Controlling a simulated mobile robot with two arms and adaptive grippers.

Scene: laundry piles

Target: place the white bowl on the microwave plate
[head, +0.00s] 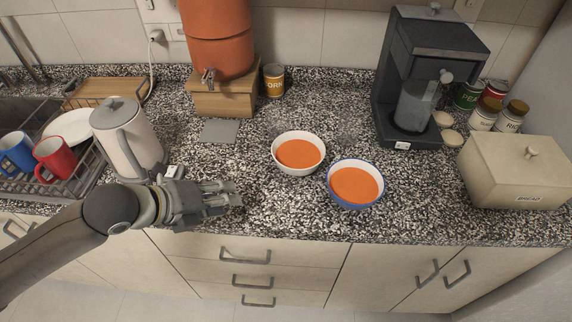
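The white bowl (298,138) stands upright on the speckled counter, filled with something orange like soup. A blue-rimmed bowl (355,202) with the same orange filling stands in front of it and to its right, close beside it. My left gripper (230,195) reaches in from the left above the counter's front edge. It is to the left of the white bowl and nearer the front, apart from it. Its finger opening is too small to judge, and nothing clearly shows in it. I see no microwave or microwave plate here. My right gripper is not in view.
A kettle (125,140) stands behind my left arm, beside a rack with blue (16,152) and red mugs (58,157). A coffee machine (430,50) and bread box (515,172) stand right. An orange dispenser (217,40) stands behind. The counter (260,215) around the bowls is clear.

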